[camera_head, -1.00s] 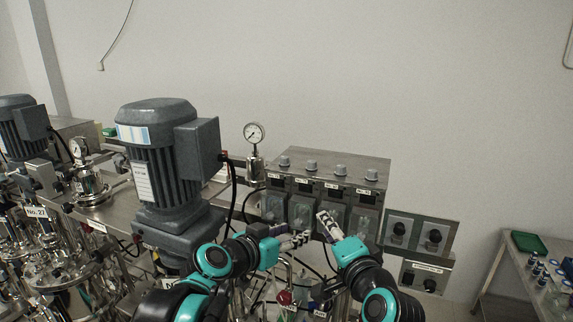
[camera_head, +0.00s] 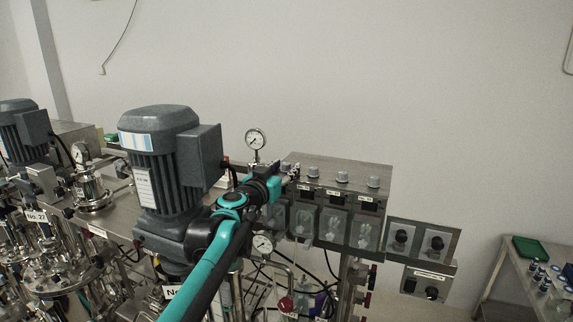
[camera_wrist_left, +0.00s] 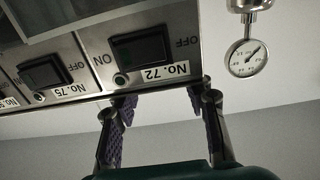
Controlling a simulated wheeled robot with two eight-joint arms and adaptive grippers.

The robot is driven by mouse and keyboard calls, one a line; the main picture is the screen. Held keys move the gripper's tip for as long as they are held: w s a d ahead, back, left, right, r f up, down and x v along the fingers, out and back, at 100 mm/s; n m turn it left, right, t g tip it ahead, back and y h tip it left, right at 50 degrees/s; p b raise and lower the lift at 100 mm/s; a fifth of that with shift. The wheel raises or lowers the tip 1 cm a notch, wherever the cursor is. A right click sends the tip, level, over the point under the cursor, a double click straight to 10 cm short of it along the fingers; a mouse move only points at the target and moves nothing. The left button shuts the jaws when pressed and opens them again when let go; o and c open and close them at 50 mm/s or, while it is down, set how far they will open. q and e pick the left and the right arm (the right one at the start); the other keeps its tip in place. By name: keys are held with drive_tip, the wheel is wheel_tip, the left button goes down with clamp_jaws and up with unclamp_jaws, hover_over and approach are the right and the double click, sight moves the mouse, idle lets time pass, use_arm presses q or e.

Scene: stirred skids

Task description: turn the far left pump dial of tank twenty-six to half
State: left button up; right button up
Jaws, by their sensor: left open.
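The steel pump box (camera_head: 345,168) stands right of the large grey motor, with a row of grey dials along its top. Three dials show clearly, among them the middle one (camera_head: 342,177) and the right one (camera_head: 373,182). The far left dial is hidden behind my left gripper (camera_head: 292,172), which is at the box's top left corner. In the left wrist view my left gripper (camera_wrist_left: 168,117) is open, its purple-padded fingers apart beside the edge of the panel. The switch labelled No. 72 (camera_wrist_left: 142,49) shows upside down there; no dial shows. My right gripper is out of view.
The grey motor (camera_head: 170,160) stands close left of my left arm. A pressure gauge (camera_head: 255,138) rises just behind the gripper; it also shows in the wrist view (camera_wrist_left: 246,57). Clear pump heads (camera_head: 333,226) hang on the box front.

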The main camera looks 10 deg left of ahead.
use_arm(q)
drive_tip(key=shift+w+d, duration=0.1)
drive_tip(key=shift+w, duration=0.55)
clamp_jaws()
drive_tip(key=shift+m+h, duration=0.3)
drive_tip(key=shift+h, duration=0.2)
drive_tip(key=shift+m+g+h, duration=0.3)
drive_tip(key=shift+m+h, duration=0.1)
drive_tip(key=shift+h, duration=0.2)
unclamp_jaws()
